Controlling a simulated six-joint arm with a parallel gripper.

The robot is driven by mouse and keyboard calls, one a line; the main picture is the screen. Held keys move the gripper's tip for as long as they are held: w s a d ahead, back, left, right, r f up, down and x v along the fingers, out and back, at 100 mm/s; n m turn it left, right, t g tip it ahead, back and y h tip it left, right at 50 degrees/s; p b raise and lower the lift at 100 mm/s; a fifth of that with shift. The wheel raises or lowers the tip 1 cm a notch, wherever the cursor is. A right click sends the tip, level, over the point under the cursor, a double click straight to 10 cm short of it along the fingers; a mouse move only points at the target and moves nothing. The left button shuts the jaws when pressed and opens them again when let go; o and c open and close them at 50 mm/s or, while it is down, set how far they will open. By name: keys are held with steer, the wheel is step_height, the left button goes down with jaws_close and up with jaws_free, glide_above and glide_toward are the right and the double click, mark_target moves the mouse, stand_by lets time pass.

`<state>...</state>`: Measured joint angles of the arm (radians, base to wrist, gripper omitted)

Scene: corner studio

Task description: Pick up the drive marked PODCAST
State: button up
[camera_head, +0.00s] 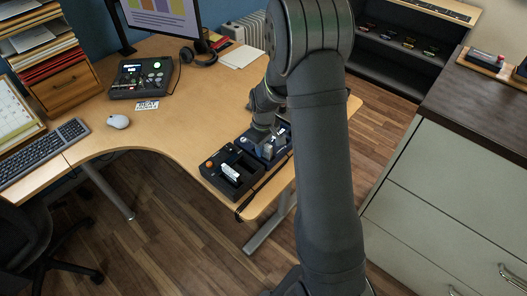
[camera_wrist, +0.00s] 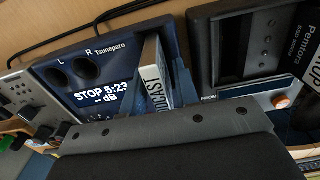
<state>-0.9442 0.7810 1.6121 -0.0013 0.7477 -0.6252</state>
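The drive marked PODCAST (camera_wrist: 155,78) stands tilted in the wrist view, its white label facing the camera, at the blue recorder (camera_wrist: 85,75) whose display reads "STOP 5:23". A dark blue-grey wedge-shaped part lies close along the drive's right side; I cannot tell whether it is a finger or part of the recorder. The grey body of my gripper covers the lower middle of this view and hides the drive's lower end. In the head view my gripper (camera_head: 267,143) is down at the blue recorder, near the desk's right end. Its grip is unclear.
A black unit (camera_wrist: 240,55) with an orange knob sits beside the recorder; a white-labelled drive (camera_head: 231,173) lies in it. A keyboard (camera_head: 45,152), mouse (camera_head: 118,121), control console (camera_head: 140,78) and headphones (camera_head: 199,54) are farther left. The middle desk (camera_head: 185,115) is clear.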

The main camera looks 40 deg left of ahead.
jaws_close()
steer(key=shift+r, duration=0.15)
